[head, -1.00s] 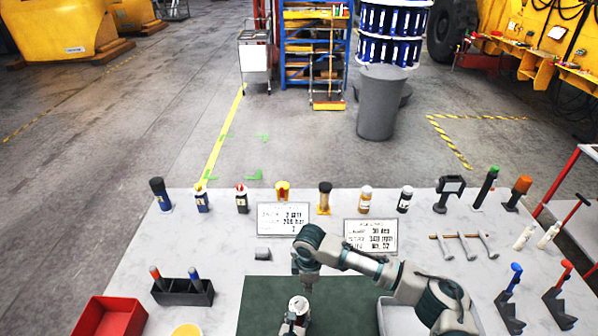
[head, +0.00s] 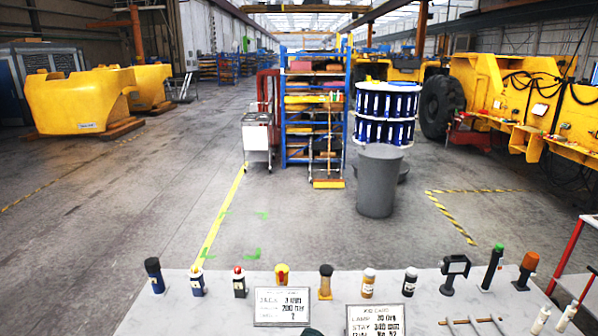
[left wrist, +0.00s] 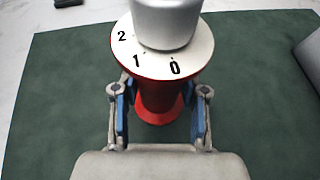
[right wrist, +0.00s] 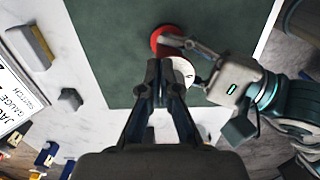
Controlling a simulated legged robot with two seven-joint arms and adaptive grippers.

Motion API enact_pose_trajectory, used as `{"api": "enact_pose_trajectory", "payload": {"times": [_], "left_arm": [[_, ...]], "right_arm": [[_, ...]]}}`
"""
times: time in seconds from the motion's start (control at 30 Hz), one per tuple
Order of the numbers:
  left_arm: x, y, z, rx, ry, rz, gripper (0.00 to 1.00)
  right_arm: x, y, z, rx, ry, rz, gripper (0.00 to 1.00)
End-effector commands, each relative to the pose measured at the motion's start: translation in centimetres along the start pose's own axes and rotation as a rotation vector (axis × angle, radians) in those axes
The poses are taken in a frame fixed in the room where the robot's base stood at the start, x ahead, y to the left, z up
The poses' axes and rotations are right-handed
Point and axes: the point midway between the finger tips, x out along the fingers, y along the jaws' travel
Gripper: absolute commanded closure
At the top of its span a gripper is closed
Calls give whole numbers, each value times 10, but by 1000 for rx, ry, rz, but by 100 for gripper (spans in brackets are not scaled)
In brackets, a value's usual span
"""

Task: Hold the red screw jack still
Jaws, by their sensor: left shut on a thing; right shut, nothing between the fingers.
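The red screw jack (left wrist: 158,98) stands upright on the green mat (left wrist: 60,100) in the left wrist view. It has a white dial marked 0, 1, 2 (left wrist: 150,63) and a grey cylindrical top (left wrist: 165,22). My left gripper (left wrist: 160,90) is shut on the red body below the dial, one finger on each side. The right wrist view also shows the jack's red base (right wrist: 166,37), partly covered by my left gripper (right wrist: 190,52). My right gripper (right wrist: 158,75) is shut and empty, over the mat near the jack. The jack is outside the head view.
The head view shows a bench (head: 220,315) with a row of bottles and tools along its far edge. Two printed cards, a left one (head: 281,307) and a right one (head: 375,321), stand behind the mat area. A grey bin (head: 380,182) stands on the floor beyond.

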Motion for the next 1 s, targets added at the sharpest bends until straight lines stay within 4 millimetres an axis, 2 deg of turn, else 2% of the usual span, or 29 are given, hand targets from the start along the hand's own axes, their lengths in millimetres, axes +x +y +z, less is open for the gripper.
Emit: {"api": "enact_pose_trajectory", "payload": {"times": [0.37, 1.0], "left_arm": [[0, -1, 0, 2, 0, -2, 100], [0, -1, 0, 1, 0, -2, 100]], "right_arm": [[-1, -3, -3, -4, 6, 0, 100], [0, -22, -2, -4, 5, -2, 100]]}}
